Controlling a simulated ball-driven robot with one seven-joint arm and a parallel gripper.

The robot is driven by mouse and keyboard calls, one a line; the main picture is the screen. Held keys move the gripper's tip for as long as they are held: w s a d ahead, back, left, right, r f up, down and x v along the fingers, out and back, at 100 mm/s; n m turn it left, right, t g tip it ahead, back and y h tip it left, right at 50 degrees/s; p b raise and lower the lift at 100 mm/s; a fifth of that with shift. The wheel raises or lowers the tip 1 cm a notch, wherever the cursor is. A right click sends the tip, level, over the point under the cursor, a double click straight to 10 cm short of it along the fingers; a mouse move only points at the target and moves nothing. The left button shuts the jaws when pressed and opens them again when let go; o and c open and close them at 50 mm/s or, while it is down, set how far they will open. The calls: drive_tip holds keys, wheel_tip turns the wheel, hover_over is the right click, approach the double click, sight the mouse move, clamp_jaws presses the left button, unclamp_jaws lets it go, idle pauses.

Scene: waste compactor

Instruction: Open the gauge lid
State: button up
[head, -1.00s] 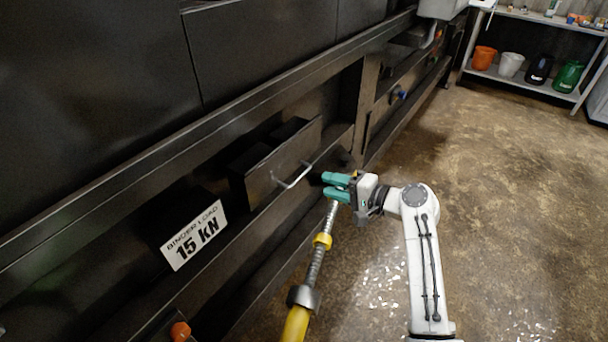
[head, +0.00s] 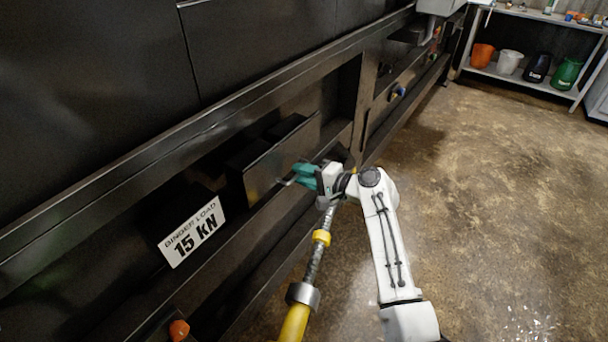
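The gauge lid (head: 272,158) is a dark flat panel on a box set into the black machine frame, left of centre in the head view. Its light metal handle (head: 285,182) shows only at its left end; the rest is hidden behind my gripper. My gripper (head: 302,174), with green fingers, is at the handle's right part, pointing left toward the lid. I cannot tell whether the fingers touch the handle or have closed around it. The lid appears closed.
A white sign (head: 192,232) reading "15 KN" is on the frame left of the lid. A yellow-and-grey rod (head: 313,262) rises in front of the frame, below my gripper. An orange knob (head: 179,330) is at the bottom. Open floor (head: 490,190) lies to the right.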

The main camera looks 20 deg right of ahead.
clamp_jaws()
idle(1.2)
